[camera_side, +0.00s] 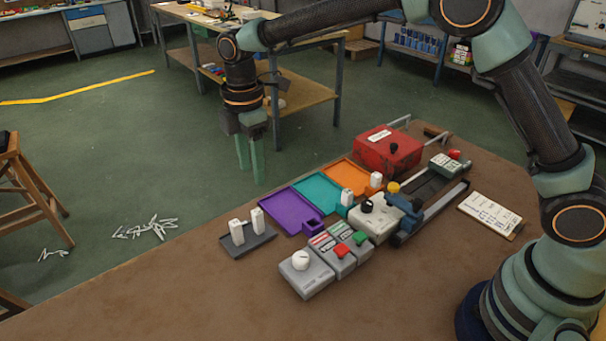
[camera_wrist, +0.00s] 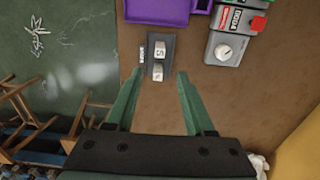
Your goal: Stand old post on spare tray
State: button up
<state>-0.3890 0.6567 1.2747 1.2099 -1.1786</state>
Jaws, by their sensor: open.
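A small dark grey tray (camera_side: 262,240) lies near the table's far edge. Two white posts stand on it, a left one (camera_side: 237,231) and a right one (camera_side: 257,220). The wrist view shows the tray (camera_wrist: 155,36) with both posts, one farther (camera_wrist: 160,50) and one nearer (camera_wrist: 157,74), with dark marks on their tops. Other white posts stand by the teal tray (camera_side: 347,197) and the orange tray (camera_side: 376,179). I cannot tell which post is the old one. My gripper (camera_side: 250,172) is open and empty, pointing down, above and apart from the posts.
Purple (camera_side: 287,209), teal (camera_side: 315,191) and orange (camera_side: 350,176) trays lie in a row. Grey control boxes (camera_side: 306,277), a white machine (camera_side: 376,222) and a red box (camera_side: 388,152) stand nearby. A clipboard (camera_side: 491,214) lies right. The near left tabletop is clear.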

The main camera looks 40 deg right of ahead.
jog(key=s+d+r+m+t, duration=0.4)
jog(key=s+d+r+m, duration=0.8)
jog(key=d, duration=0.3)
jog(key=s+d+f+m+t, duration=0.1)
jog(key=s+d+f+m, duration=0.1)
jog(key=s+d+m, duration=0.2)
jog(key=shift+s+d+f+m+t, duration=0.15)
jog(key=shift+s+f+m+t, duration=0.15)
jog(key=shift+s+m, duration=0.85)
